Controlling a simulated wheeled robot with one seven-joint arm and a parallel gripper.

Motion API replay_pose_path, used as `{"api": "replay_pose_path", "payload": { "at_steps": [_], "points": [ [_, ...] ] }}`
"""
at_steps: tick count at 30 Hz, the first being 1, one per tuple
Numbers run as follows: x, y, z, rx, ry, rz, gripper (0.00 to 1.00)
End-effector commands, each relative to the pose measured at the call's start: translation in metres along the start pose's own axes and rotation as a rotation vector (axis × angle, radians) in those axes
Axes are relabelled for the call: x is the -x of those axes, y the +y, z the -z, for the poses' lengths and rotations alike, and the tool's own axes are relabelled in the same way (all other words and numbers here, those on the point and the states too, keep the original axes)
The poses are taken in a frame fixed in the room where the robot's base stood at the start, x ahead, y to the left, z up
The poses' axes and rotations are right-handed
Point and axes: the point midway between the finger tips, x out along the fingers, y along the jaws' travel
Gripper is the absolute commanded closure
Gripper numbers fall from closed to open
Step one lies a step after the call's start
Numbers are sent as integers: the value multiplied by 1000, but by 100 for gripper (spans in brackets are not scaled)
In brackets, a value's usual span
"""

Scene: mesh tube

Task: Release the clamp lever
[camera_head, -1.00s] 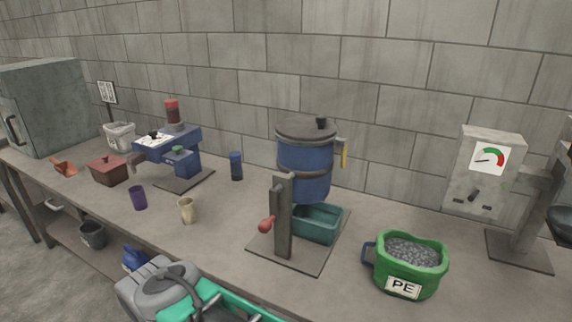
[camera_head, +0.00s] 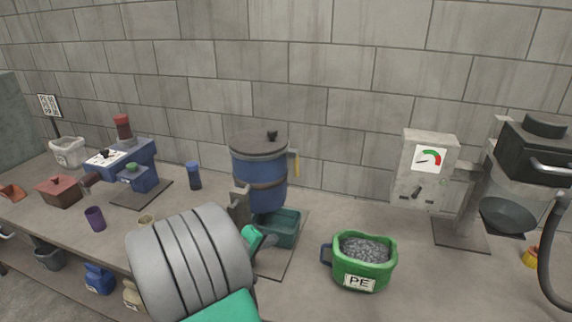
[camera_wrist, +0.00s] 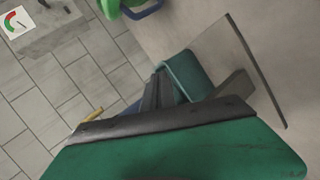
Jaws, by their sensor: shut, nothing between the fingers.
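A blue canister (camera_head: 258,185) with a dark lid stands behind a grey post (camera_head: 240,205). A yellow lever (camera_head: 296,163) hangs at the canister's right side; it also shows in the wrist view (camera_wrist: 93,114). I cannot tell whether this is the clamp lever. The post's red-handled lever is hidden behind my arm in the head view. My gripper (camera_wrist: 157,90) is shut and empty, its dark fingers pointing toward the teal tray (camera_wrist: 187,72). In the head view my green hand (camera_head: 254,238) is in front of the post and tray; its fingertips are hard to make out.
A green bucket (camera_head: 363,275) of grey pellets stands right of the tray. A gauge box (camera_head: 424,170) on a stand is further right. A blue machine (camera_head: 140,178), purple cup (camera_head: 95,218) and dark blue cup (camera_head: 194,176) are left. The counter between tray and bucket is clear.

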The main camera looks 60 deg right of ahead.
Motion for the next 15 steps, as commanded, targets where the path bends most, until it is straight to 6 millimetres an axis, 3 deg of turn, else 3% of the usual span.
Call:
{"api": "replay_pose_path", "payload": {
  "at_steps": [3,6,9,15],
  "points": [
    [8,68,36,160,118,-259,100],
    [22,106,54,271,161,-421,100],
    [30,122,62,324,177,-493,100],
    [32,125,64,331,179,-504,100]
  ]
}}
